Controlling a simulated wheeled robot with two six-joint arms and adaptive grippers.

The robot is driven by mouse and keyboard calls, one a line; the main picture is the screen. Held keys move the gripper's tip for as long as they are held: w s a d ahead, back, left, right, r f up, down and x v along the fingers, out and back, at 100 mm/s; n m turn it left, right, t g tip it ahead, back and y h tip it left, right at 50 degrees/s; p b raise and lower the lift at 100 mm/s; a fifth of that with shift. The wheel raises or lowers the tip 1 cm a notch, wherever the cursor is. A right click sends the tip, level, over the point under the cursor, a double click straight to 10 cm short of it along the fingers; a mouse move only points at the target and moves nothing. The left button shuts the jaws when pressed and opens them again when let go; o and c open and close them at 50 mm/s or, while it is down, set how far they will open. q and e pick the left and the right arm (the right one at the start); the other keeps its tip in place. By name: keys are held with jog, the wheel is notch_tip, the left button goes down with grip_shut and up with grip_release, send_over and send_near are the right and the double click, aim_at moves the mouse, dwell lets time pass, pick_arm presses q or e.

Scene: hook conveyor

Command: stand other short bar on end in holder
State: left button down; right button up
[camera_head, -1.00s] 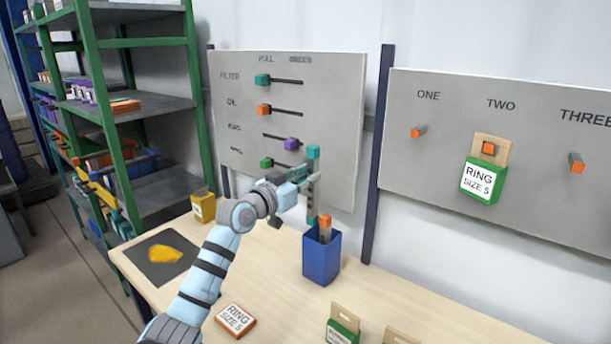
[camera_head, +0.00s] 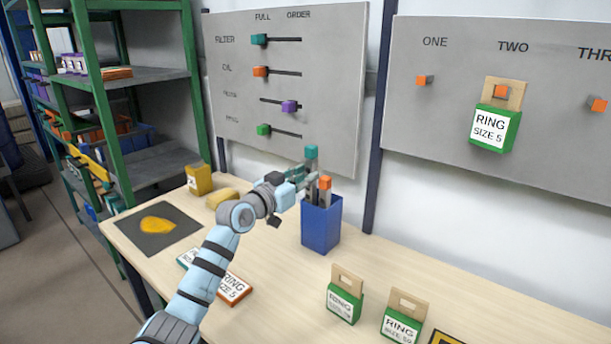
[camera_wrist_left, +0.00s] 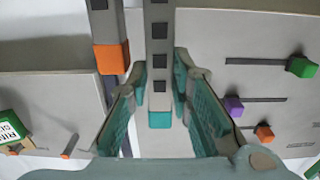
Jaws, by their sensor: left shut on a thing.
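My left gripper (camera_head: 309,181) is shut on a grey bar with a teal end (camera_head: 311,153), just above the blue holder (camera_head: 321,228). The bar is upright, its teal end up and its lower part down in the holder's mouth; its bottom end is hidden. In the left wrist view, the bar (camera_wrist_left: 160,70) runs between the two teal finger pads (camera_wrist_left: 162,105). The orange-ended bar (camera_head: 325,184) stands in the holder beside it, and it also shows in the left wrist view (camera_wrist_left: 110,57). My right gripper is not in view.
Green-labelled packets (camera_head: 344,294) stand on the table to the holder's front right. A yellow box (camera_head: 199,180) and a dark mat (camera_head: 137,222) lie left. A slider panel (camera_head: 340,90) and a peg panel (camera_head: 440,140) stand behind.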

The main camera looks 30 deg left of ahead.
pick_arm(q)
jog(key=c, duration=1.4)
grip_release()
jog(key=shift+o, duration=0.2)
